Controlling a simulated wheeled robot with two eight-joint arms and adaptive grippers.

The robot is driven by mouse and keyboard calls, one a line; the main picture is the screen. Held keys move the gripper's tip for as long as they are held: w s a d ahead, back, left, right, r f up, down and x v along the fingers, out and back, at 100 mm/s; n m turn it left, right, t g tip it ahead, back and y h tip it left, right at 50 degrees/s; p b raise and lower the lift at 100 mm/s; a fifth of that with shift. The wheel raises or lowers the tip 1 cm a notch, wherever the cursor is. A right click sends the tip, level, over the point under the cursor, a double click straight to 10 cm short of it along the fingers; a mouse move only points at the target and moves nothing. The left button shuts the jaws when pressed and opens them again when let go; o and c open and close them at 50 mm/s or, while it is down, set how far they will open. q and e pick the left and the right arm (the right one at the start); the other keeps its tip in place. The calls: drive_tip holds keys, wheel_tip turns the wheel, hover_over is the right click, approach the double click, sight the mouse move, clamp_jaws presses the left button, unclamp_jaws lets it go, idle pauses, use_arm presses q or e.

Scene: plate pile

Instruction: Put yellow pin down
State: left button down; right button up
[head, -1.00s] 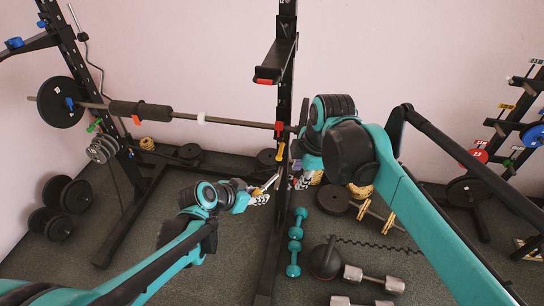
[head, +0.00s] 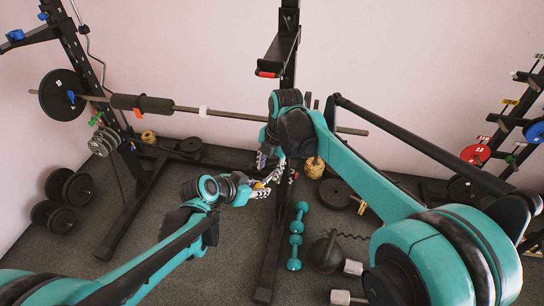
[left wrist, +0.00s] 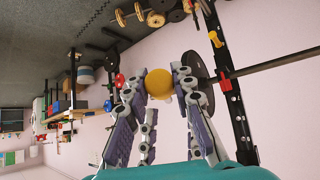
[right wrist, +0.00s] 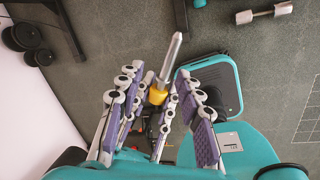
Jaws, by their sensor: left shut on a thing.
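My left gripper (head: 262,189) is in the middle of the head view, in front of the rack post. In the left wrist view a yellow round knob, the yellow pin's head (left wrist: 159,84), sits between its fingertips, and they are shut on it. My right gripper (head: 270,160) is close above and behind the left one. In the right wrist view a silver shaft (right wrist: 171,58) with a yellow knob (right wrist: 157,95) lies between its fingers. I cannot tell whether those fingers touch the knob, or whether this is the same pin.
The black rack post (head: 284,60) and its floor beam stand by my grippers. A barbell (head: 240,116) crosses behind them. Teal dumbbells (head: 296,238), a black kettlebell (head: 326,256) and weight plates (head: 337,193) lie on the floor. Another yellow piece (left wrist: 215,40) is on the post.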

sight(268, 177)
drive_tip(key=shift+x, duration=1.9)
use_arm(q)
drive_tip(key=shift+d, duration=0.1)
use_arm(e)
clamp_jaws()
use_arm(q)
drive_tip(key=c, duration=1.2)
unclamp_jaws()
drive_tip(key=shift+s, duration=0.1)
